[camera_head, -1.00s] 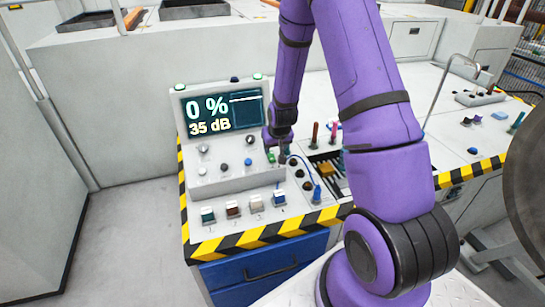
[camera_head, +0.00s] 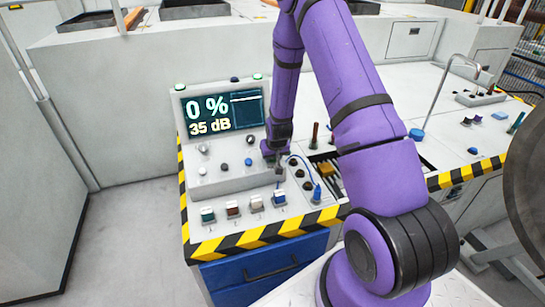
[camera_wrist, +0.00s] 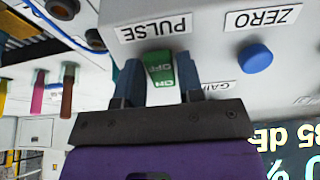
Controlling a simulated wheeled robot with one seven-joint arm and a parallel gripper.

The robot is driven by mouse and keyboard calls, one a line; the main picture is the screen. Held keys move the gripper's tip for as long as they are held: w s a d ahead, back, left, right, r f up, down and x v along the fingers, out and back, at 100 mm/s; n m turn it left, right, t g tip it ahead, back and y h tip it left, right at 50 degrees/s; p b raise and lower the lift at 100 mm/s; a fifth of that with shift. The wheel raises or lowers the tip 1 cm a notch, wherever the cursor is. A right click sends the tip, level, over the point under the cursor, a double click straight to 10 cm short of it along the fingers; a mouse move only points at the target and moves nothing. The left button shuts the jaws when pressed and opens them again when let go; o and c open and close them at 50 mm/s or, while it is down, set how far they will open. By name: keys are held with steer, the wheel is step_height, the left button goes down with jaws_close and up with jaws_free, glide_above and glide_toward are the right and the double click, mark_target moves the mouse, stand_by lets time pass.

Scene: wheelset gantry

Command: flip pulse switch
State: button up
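In the head view my gripper (camera_head: 276,160) is at the console's right end and largely hides the switch.
The blue ZERO button (camera_wrist: 255,58) is beside the switch. The console screen (camera_head: 222,113) reads 0 % and 35 dB. Several coloured switches (camera_head: 232,209) line the front. A blue cable (camera_head: 305,163) and upright handles (camera_head: 315,135) stand close on the right.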

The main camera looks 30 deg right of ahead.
steer(key=c, duration=0.5)
steer(key=shift+s+f+t, duration=0.1)
steer(key=shift+f+t, duration=0.05)
steer(key=shift+t, duration=0.65)
steer(key=o, duration=0.9)
steer(key=shift+o, duration=0.2)
steer(key=v, duration=1)
steer(key=shift+s+a+r, duration=0.2)
steer(key=shift+a+r, duration=0.05)
steer(key=shift+r, duration=0.1)
